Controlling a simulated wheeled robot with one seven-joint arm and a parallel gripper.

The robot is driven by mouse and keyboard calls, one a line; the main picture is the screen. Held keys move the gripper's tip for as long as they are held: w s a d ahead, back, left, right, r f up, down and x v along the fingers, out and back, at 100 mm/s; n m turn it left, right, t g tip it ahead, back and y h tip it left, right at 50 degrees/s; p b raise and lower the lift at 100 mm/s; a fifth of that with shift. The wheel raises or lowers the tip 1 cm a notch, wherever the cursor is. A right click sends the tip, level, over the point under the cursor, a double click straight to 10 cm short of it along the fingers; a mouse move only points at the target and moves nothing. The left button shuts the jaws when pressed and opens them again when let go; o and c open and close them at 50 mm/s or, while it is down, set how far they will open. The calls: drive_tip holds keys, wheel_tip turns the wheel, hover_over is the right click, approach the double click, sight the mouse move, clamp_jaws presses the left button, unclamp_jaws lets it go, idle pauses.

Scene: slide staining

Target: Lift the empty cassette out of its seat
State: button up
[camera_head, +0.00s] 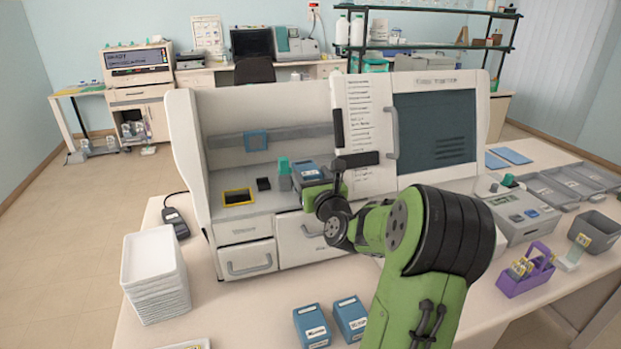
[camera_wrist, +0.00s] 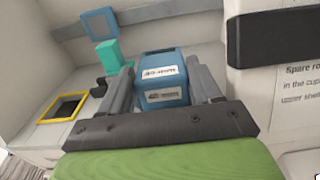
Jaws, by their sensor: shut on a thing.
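A blue cassette (camera_wrist: 163,80) with two white labels is between the two grey fingers of my gripper (camera_wrist: 162,88) in the wrist view. My gripper is shut on it, one finger on each side. In the head view the blue cassette (camera_head: 306,171) shows inside the open bay of the white stainer machine (camera_head: 190,150), and my gripper (camera_head: 312,184) reaches in at the front of it. The underside of the cassette is hidden, so I cannot tell whether it touches its seat. A yellow-rimmed dark opening (camera_head: 238,197) lies in the bay floor to the left, also in the wrist view (camera_wrist: 64,107).
A teal-capped part (camera_head: 283,168) and a small black part (camera_head: 264,184) stand left of the cassette. A blue square frame (camera_head: 256,141) is on the back wall. The raised white panel (camera_head: 362,120) is close on the right. Two blue boxes (camera_head: 331,322) sit on the front table.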

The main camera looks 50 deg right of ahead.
wheel_tip(320, 180, up, 28)
drive_tip(key=p, duration=0.9)
drive_tip(key=shift+f, duration=0.2)
